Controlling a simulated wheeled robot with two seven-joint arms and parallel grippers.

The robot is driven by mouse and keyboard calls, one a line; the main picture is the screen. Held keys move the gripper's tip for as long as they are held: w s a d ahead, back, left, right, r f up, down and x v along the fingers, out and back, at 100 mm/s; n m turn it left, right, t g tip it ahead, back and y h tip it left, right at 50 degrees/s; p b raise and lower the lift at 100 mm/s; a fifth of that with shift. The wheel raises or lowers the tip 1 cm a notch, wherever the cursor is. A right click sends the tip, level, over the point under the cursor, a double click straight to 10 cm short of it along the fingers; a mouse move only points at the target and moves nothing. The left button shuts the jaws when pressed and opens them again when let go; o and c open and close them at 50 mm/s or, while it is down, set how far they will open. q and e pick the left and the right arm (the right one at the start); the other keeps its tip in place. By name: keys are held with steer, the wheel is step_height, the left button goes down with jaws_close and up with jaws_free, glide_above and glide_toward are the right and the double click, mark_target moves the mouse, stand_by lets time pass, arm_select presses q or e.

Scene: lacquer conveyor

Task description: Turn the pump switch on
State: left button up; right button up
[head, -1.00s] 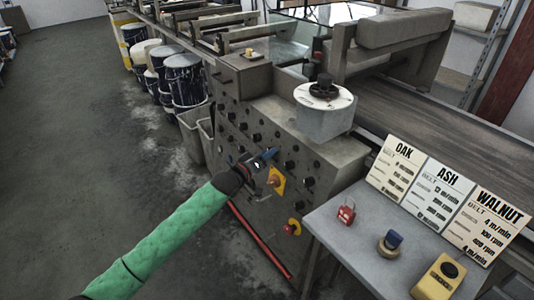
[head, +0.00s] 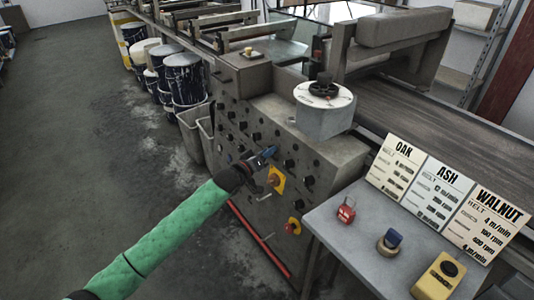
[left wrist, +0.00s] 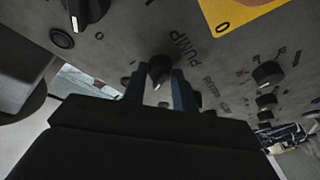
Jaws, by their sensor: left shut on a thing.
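The pump switch (left wrist: 160,68) is a small black rotary knob on the grey control panel, beside the printed word PUMP in the left wrist view. A white mark shows on its lower side, towards my gripper. My left gripper (head: 269,152) reaches the panel front in the head view. Its two blue fingers stand on either side of the knob in the left wrist view, shut on it. In the head view the gripper hides the knob. My right gripper is not in view.
A yellow plate with a red switch (head: 275,178) is just below my gripper. Other black knobs surround it. An emergency stop (head: 293,226) is lower on the panel. A side table (head: 345,245) with a red padlock, stamps and speed cards stands at right. Floor at left is clear.

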arm_select(q)
steer(key=shift+w+a+f+m+g+h+b, duration=0.1)
steer(key=shift+m+g+h+b, duration=0.4)
steer(key=shift+m, duration=1.85)
steer(key=shift+a+m+g+h+b, duration=0.15)
steer(key=shift+m+g+h, duration=0.55)
steer(key=shift+m, duration=1.7)
steer(key=shift+w+f+m+g+h+b, duration=0.1)
steer(key=shift+m+g+h+b, duration=0.5)
steer(key=shift+m, duration=1.75)
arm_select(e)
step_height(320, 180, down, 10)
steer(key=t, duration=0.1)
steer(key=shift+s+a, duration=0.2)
arm_select(q)
steer(key=shift+t, duration=0.3)
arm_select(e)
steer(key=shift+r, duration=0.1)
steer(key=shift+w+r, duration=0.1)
arm_select(q)
steer(key=o, duration=1)
steer(key=shift+c, duration=0.2)
